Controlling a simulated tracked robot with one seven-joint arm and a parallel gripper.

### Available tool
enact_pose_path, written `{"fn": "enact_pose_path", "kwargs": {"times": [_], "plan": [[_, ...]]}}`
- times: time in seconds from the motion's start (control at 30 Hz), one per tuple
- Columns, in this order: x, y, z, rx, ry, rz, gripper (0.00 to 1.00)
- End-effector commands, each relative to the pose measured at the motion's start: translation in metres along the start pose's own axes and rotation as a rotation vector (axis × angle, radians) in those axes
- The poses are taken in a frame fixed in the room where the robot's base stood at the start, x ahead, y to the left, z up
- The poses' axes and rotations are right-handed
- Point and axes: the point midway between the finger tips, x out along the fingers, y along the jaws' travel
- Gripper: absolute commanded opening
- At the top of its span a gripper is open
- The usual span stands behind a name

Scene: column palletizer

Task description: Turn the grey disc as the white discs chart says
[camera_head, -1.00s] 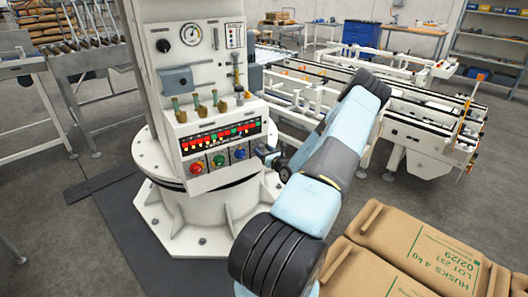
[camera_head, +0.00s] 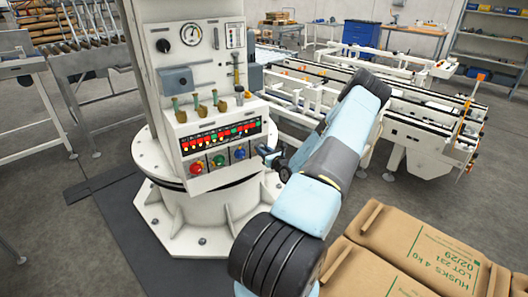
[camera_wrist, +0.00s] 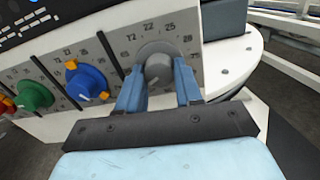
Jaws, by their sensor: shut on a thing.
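The grey disc (camera_wrist: 156,54) is a round knob on the cream panel, with printed numbers around it, at the upper middle of the wrist view. My gripper (camera_wrist: 159,76) has its two blue fingers on either side of the disc and is shut on it. In the head view, my gripper (camera_head: 268,155) is at the right end of the knob row, and the grey disc cannot be made out there. A small printed plate (camera_head: 235,36) is high on the column; its print is too small to read, so I cannot tell whether it is the chart.
Left of the grey disc are a blue knob (camera_wrist: 87,82) and a green knob (camera_wrist: 34,96), with dark strips between dials. Above the knobs is a lit display (camera_head: 222,136) and several levers (camera_head: 200,108). Brown sacks (camera_head: 410,250) lie at the lower right.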

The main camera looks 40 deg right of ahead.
Motion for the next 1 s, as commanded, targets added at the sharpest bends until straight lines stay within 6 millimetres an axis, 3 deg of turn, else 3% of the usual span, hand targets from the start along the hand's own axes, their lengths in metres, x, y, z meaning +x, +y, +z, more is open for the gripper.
{"fn": "enact_pose_path", "kwargs": {"times": [0.37, 1.0], "plan": [[-0.0001, -0.0003, 0.0000, 0.194, -0.008, 0.000, 0.04], [-0.0003, -0.0009, -0.0009, 0.774, -0.031, 0.000, 0.04]]}}
